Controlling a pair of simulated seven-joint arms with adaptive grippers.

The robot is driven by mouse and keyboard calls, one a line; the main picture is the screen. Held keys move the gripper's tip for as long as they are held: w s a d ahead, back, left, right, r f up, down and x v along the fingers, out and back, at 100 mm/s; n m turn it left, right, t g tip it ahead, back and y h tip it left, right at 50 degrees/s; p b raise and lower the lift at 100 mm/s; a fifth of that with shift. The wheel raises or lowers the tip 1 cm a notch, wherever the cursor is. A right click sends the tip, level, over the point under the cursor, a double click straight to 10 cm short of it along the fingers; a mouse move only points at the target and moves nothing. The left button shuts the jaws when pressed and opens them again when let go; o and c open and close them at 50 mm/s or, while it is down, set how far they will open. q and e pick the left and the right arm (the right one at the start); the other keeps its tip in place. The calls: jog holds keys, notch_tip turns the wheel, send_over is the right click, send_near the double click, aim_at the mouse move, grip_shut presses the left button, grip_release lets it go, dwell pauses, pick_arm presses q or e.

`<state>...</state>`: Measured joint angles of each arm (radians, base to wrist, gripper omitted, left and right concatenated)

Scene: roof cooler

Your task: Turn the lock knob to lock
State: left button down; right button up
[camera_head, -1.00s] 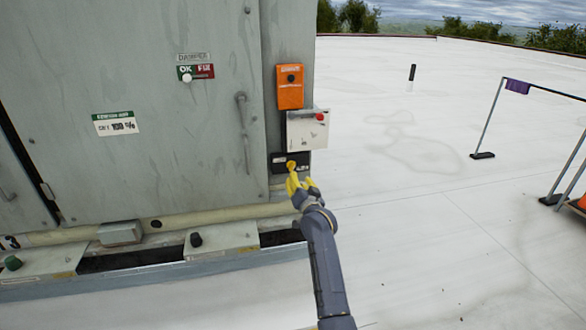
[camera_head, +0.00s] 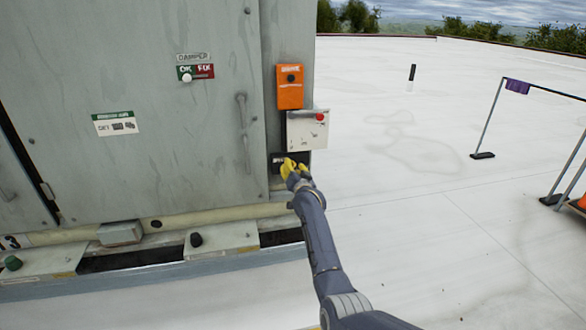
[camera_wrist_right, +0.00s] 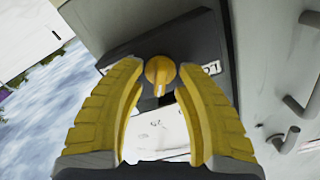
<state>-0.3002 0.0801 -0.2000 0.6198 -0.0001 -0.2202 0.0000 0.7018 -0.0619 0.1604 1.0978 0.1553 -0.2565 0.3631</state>
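In the head view the plate (camera_head: 276,160) sits low on the cabinet's right edge, and my gripper covers the knob. My right gripper (camera_head: 287,163) has yellow fingers and is right at the plate. In the right wrist view its fingertips (camera_wrist_right: 158,76) are apart, one on each side of the knob, with narrow gaps. I cannot tell whether they touch it. My left gripper is not in view.
Just above the plate are a light box (camera_head: 305,130) with a red button and an orange box (camera_head: 290,88). A handle (camera_head: 242,120) stands out from the grey cabinet (camera_head: 150,60). The white roof to the right is open, with a barrier (camera_head: 487,118) farther off.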

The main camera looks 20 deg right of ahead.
dwell(0.3)
grip_shut()
jog(key=shift+n, duration=2.9)
grip_release()
jog(key=shift+a, duration=0.1)
